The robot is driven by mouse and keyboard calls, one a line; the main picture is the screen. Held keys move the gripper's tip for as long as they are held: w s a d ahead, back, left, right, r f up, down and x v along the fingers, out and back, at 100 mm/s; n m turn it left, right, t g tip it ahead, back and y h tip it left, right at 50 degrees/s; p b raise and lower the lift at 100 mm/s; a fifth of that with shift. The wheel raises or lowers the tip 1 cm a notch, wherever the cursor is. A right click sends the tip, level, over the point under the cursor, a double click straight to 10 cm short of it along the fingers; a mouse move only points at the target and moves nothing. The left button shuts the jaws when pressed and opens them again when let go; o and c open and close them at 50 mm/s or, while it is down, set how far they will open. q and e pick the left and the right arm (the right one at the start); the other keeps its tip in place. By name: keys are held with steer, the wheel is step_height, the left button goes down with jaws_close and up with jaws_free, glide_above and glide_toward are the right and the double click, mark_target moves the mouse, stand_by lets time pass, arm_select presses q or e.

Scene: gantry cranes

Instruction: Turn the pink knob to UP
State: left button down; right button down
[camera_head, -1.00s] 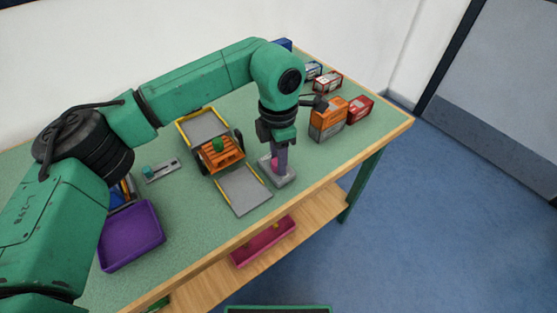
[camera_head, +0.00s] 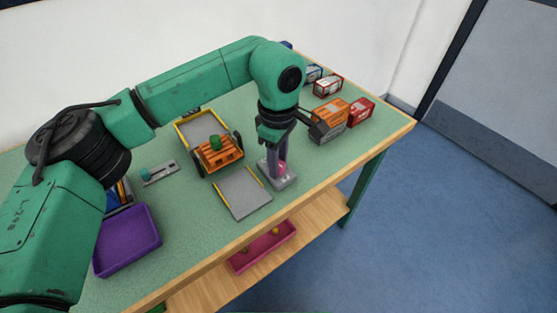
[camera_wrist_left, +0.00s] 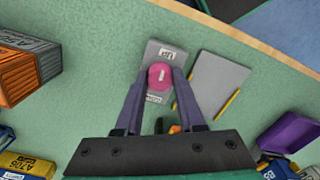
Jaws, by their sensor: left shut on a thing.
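The pink knob (camera_head: 282,167) sits on a small grey plate (camera_head: 290,181) near the table's front edge. My left gripper (camera_head: 278,172) reaches down from above and is shut on the knob. In the left wrist view the knob (camera_wrist_left: 160,76) is between the two purple-grey fingertips (camera_wrist_left: 160,80), one on each side. A short white mark on its top runs roughly up and down the picture. A white UP label (camera_wrist_left: 167,53) lies on the plate just above the knob there. My right gripper is not in view.
An orange carriage with a green piece (camera_head: 216,144) stands between two grey yellow-edged pads (camera_head: 243,194) left of the knob. Orange (camera_head: 332,117) and red (camera_head: 360,111) boxes stand right. A purple tray (camera_head: 128,240) and a teal knob (camera_head: 145,174) are left.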

arm_select(q)
steer(key=shift+w+r+m, duration=0.1)
steer(key=shift+r+m, duration=0.15)
steer(key=shift+m, duration=0.35)
steer(key=c, duration=0.5)
jaws_free()
steer(key=shift+f, duration=0.1)
step_height(320, 180, up, 15)
steer(key=shift+f+p, duration=0.2)
steer(key=shift+p, duration=0.3)
